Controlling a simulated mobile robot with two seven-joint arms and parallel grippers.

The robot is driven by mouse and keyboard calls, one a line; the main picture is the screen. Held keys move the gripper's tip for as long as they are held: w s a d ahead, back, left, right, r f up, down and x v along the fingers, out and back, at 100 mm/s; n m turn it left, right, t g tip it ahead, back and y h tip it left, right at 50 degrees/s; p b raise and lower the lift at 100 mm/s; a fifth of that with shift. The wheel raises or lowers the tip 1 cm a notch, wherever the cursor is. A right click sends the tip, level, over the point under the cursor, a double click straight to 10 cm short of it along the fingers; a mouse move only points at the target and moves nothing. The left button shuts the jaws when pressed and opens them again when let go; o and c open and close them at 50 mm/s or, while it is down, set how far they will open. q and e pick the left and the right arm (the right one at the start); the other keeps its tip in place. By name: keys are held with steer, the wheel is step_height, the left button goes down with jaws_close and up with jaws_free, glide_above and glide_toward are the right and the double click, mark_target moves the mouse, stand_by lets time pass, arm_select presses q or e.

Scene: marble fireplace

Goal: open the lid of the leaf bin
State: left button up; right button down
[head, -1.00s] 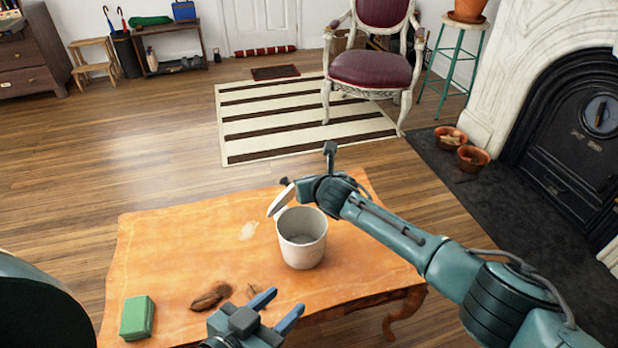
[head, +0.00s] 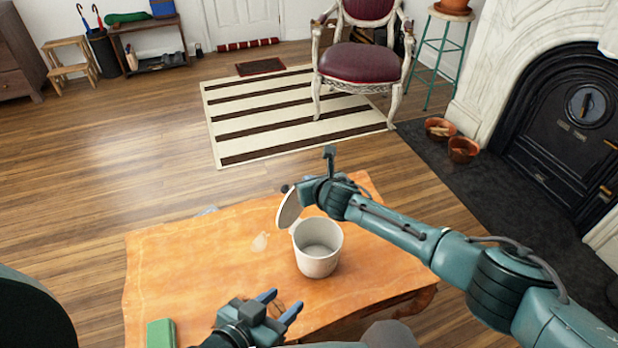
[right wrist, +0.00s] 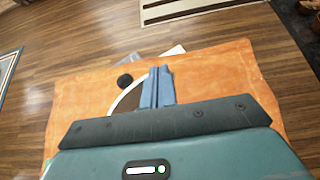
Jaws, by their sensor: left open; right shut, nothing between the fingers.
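The leaf bin (head: 318,262) is a white round pail standing upright on the orange wooden table (head: 200,262). Its lid (head: 288,208) stands raised, near upright, at the bin's back left rim, and the bin's mouth is open. My right gripper is behind the lid in the head view, its fingers mostly hidden there. In the right wrist view its fingers (right wrist: 157,88) are shut together, beside the pale curved edge of the lid (right wrist: 128,97). My left gripper (head: 280,306) is open and empty over the front of the table, left of and nearer than the bin.
A green block (head: 161,334) sits at the table's front left. A pale smear-like patch (head: 261,242) lies left of the bin. The table's left part is clear. A chair (head: 362,62) and striped rug (head: 290,115) are beyond the table.

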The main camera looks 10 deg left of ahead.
arm_select(q)
steer(key=shift+r, duration=0.1)
arm_select(e)
steer(key=shift+w+a, duration=0.1)
steer(key=shift+a, duration=0.05)
arm_select(q)
steer(key=shift+s, duration=0.1)
arm_select(e)
steer(key=shift+r, duration=0.1)
arm_select(q)
steer(key=r+p, duration=0.1)
steer(key=p, duration=0.1)
steer(key=r+p, duration=0.1)
steer(key=p, duration=0.1)
steer(key=shift+s+a+r+m+g, duration=0.2)
steer(key=shift+m+g, duration=0.1)
steer(key=shift+m, duration=0.1)
arm_select(e)
steer(key=v, duration=1.3)
